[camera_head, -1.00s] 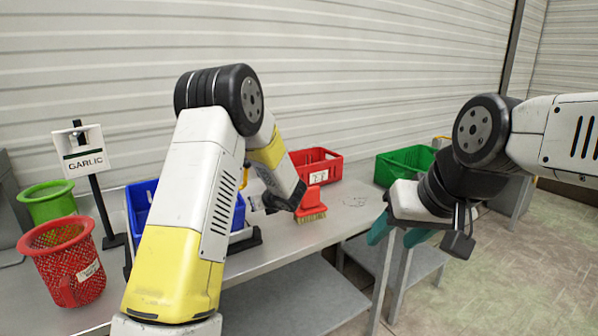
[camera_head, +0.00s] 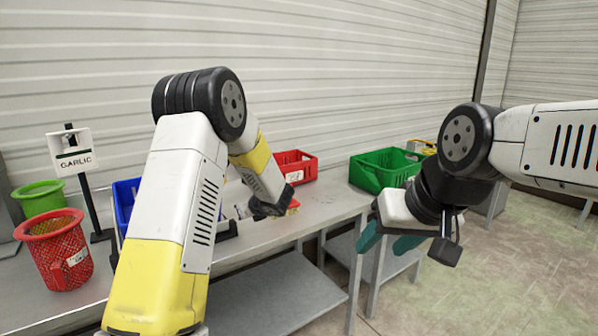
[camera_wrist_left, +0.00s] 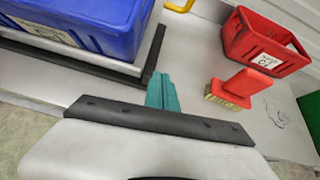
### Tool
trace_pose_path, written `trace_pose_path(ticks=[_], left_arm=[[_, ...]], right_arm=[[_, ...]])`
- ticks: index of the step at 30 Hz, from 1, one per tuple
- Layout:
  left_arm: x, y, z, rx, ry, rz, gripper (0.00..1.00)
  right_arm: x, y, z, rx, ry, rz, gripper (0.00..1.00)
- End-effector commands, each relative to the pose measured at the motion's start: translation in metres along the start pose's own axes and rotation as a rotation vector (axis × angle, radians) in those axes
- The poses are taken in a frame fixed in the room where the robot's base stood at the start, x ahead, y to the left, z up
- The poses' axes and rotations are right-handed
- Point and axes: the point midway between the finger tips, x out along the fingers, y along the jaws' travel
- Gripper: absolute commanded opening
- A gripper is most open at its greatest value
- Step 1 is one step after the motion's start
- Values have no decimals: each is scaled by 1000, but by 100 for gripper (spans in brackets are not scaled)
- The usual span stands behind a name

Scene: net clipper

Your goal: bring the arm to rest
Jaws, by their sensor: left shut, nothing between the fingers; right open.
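My left arm (camera_head: 160,220) rises from the bottom left and bends down over the table. In the head view its fingertips are hidden behind the forearm. In the left wrist view my left gripper (camera_wrist_left: 162,92) has its teal fingers together, with nothing between them. It is above the table, to the left of a red-handled brush (camera_wrist_left: 240,86) and apart from it. My right gripper (camera_head: 388,241) is open and empty, held in the air in front of the table's right end, its teal fingers apart.
Open floor (camera_head: 500,280) lies at right.

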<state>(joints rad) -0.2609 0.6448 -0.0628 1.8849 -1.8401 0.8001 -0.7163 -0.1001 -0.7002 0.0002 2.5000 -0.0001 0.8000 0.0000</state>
Motion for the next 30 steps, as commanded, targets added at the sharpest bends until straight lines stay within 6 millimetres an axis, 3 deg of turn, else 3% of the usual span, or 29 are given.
trace_pose_path(ticks=[11, 17, 23, 30], left_arm=[[-36, 48, 30, -293, 53, 91, 0], [-75, 92, 46, -579, 108, 171, 0], [-146, 152, 50, -1046, 209, 290, 0], [-250, 204, 22, -1694, 403, 454, 0]], right_arm=[[0, 0, 0, 0, 0, 0, 52], [0, 0, 0, 0, 0, 0, 52], [0, 0, 0, 0, 0, 0, 52], [0, 0, 0, 0, 0, 0, 52]])
